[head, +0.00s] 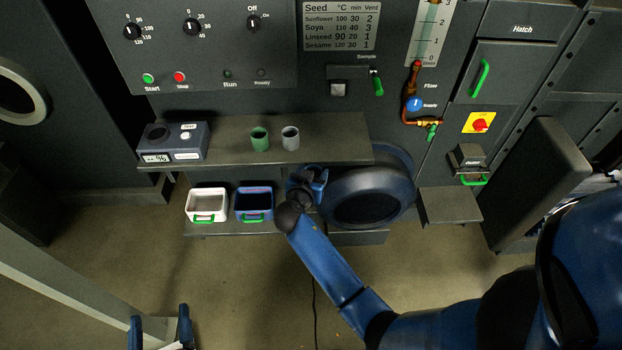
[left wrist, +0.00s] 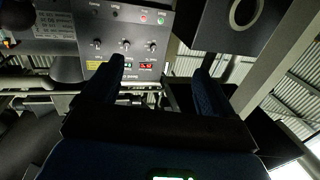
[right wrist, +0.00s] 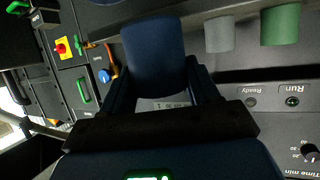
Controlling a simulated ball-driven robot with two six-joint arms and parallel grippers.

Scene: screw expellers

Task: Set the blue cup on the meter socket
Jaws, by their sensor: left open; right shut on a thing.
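My right gripper (head: 308,180) is at the shelf's front edge, right of the grey cup, in the head view. It is shut on the blue cup (right wrist: 154,48), which shows between its fingers in the right wrist view. In the head view I cannot clearly make out the cup against the blue gripper. The meter (head: 188,146) stands on the left end of the upper shelf, with a display and buttons. Its round dark socket (head: 156,133) looks empty. My left gripper (head: 160,328) is open and empty at the bottom left, far from the shelf.
A green cup (head: 260,139) and a grey cup (head: 290,138) stand on the upper shelf (head: 225,150), between the meter and my right gripper. A white bin (head: 206,204) and a blue bin (head: 254,204) sit below. A large round dark drum (head: 368,195) is at right.

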